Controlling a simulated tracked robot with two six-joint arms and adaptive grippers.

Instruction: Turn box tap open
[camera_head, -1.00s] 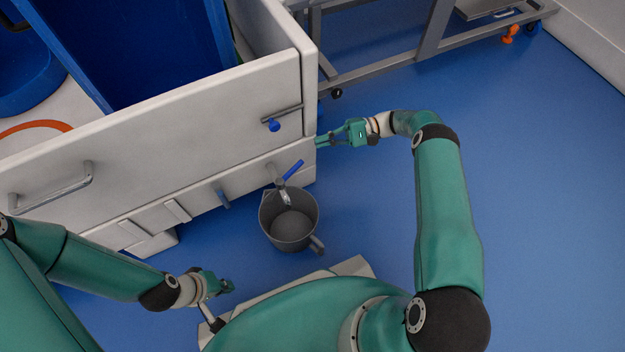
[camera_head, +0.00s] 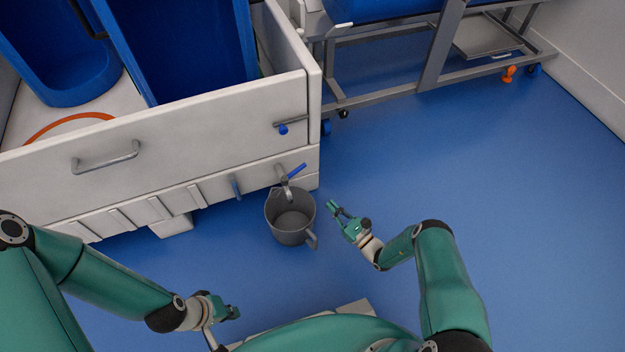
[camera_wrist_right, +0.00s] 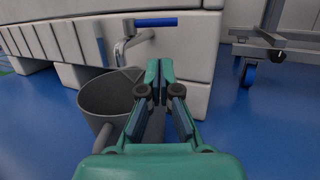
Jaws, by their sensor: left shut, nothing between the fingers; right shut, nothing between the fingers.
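The box tap (camera_head: 286,187) sticks out low on the front wall of the white box, near its right corner. Its blue lever (camera_head: 297,170) points up and right in the head view. In the right wrist view the lever (camera_wrist_right: 156,22) lies level along the box wall above the metal spout (camera_wrist_right: 124,46). A grey jug (camera_head: 283,226) stands on the floor beneath the spout. My right gripper (camera_head: 335,207) is shut and empty, right of the jug and apart from tap and lever. My left gripper (camera_head: 236,311) is shut and empty at lower left, far from the tap.
The white box (camera_head: 200,117) holds blue tubs (camera_head: 180,50). A second blue-ended handle (camera_head: 283,130) sits higher on its wall, and a grey grab handle (camera_head: 106,158) is further left. A metal frame on castors (camera_head: 390,96) stands behind. Blue floor (camera_head: 500,190) is clear at right.

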